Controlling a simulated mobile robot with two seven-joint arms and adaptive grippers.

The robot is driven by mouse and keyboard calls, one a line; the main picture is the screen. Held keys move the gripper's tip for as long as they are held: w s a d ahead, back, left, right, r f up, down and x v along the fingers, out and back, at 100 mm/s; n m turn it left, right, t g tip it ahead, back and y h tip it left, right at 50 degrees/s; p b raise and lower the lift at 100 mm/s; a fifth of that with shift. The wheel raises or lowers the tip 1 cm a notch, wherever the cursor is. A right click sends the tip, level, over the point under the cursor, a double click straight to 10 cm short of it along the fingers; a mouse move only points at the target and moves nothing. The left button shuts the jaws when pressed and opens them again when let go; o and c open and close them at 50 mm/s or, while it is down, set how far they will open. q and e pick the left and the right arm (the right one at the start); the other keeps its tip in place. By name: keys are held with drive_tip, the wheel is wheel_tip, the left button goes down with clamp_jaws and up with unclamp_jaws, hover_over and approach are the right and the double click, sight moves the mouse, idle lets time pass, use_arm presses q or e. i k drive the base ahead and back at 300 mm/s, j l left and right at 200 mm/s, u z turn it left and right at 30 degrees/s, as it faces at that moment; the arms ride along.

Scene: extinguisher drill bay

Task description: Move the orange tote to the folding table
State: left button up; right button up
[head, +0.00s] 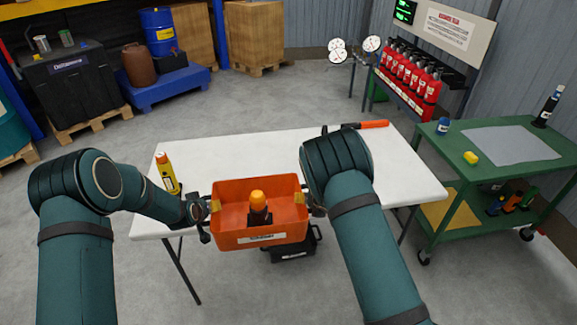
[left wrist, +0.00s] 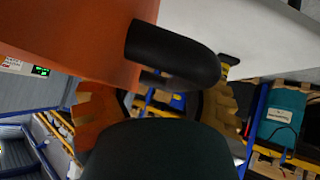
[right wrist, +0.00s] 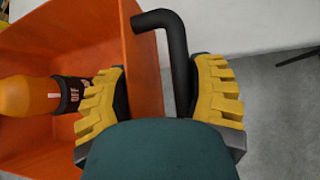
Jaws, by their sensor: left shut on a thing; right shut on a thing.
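The orange tote (head: 285,232) is held level between my two grippers, overlapping the front edge of the white folding table (head: 240,150) in the head view. I cannot tell whether it touches the table. An orange-topped bottle (head: 258,200) with a black band stands inside it; it lies across the right wrist view (right wrist: 28,97). My left gripper (head: 208,206) is shut on the tote's left black handle (left wrist: 170,50). My right gripper (head: 306,203) is shut on its right black handle (right wrist: 172,45). My right forearm hides part of the table.
A yellow bottle (head: 167,172) stands on the table's left end. An orange and black tool (head: 370,125) lies near its back edge. A black case (head: 292,247) is low behind the tote. A green cart (head: 452,160) stands right of the table. The table's middle is clear.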

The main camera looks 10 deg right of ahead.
sight(257, 174)
drive_tip(key=i, duration=1)
